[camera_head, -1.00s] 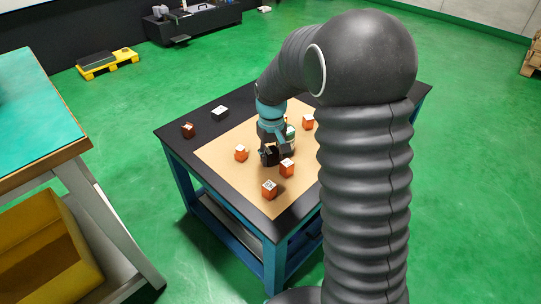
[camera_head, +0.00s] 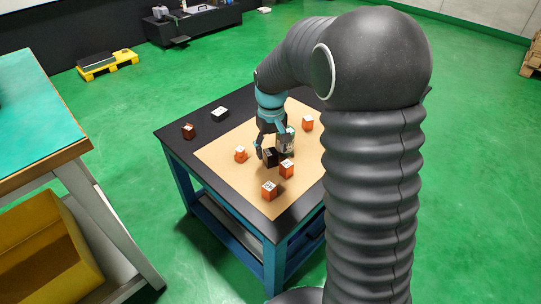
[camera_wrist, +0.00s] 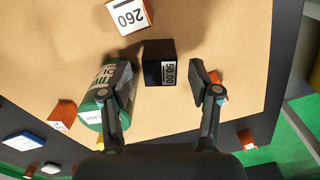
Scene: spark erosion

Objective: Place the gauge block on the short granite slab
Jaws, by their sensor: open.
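A black block (camera_head: 270,157), which looks like the gauge block, sits on the tan mat in the head view. My gripper (camera_head: 270,147) is open just above and beside the block. Its spread fingers (camera_wrist: 163,78) lie on either side of the block in the wrist view, with visible gaps; nothing appears held. I cannot pick out the short granite slab with certainty in either view.
Orange blocks (camera_head: 287,168) stand around the black block. A dark block with a pale top (camera_head: 220,113) and a brown block (camera_head: 188,130) sit on the table's dark border.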

